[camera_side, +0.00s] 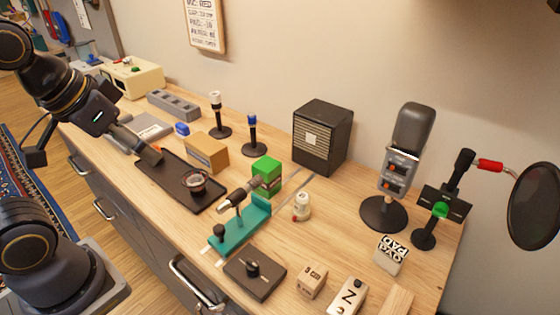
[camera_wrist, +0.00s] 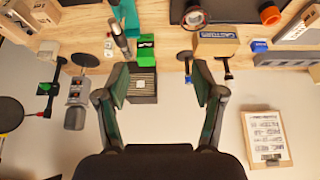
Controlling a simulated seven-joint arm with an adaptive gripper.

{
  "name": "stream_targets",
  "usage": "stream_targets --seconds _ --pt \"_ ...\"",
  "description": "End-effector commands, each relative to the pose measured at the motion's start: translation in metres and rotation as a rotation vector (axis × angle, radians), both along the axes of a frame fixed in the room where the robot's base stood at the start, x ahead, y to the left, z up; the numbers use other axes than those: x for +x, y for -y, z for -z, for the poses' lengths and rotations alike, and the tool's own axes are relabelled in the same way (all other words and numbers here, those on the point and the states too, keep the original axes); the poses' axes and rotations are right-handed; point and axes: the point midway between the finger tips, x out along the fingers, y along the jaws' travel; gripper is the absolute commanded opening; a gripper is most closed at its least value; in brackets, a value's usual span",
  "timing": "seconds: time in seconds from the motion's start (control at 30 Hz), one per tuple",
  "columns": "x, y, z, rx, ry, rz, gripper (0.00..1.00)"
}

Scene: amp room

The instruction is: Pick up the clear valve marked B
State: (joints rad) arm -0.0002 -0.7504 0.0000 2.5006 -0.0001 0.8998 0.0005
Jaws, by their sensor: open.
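A small pale, clear-looking bulb shape (camera_side: 301,205) with a red spot stands upright on the bench, right of the green block. It looks like a valve, but I cannot read any letter on it. In the wrist view it seems to be the small pale shape (camera_wrist: 107,48) near the top left. My gripper (camera_wrist: 160,84) is open, with nothing between its fingers; the black speaker box lies beyond them in that view. In the side view my arm reaches in from the left, far from the pale valve.
A teal stand (camera_side: 240,224) holding a microphone and a green block (camera_side: 267,174) stand left of the valve. A black speaker box (camera_side: 322,136) is behind it, a large microphone (camera_side: 402,150) to the right. A dark tray (camera_side: 172,174) lies nearer my arm.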

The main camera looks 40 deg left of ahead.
Motion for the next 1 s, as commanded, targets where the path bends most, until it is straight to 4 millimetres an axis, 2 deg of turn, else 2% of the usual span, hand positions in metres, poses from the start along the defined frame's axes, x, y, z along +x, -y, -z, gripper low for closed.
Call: stream_targets --seconds 0.77,0.87,0.97,1.0 --pt "-0.002 0.000 0.001 0.000 -0.013 0.001 0.71" --pt "0.005 0.000 -0.021 0.005 0.012 0.003 0.71" --pt "0.027 0.003 -0.049 0.011 0.004 0.020 0.71" --pt "0.040 0.006 -0.060 0.015 -0.009 0.034 0.71"
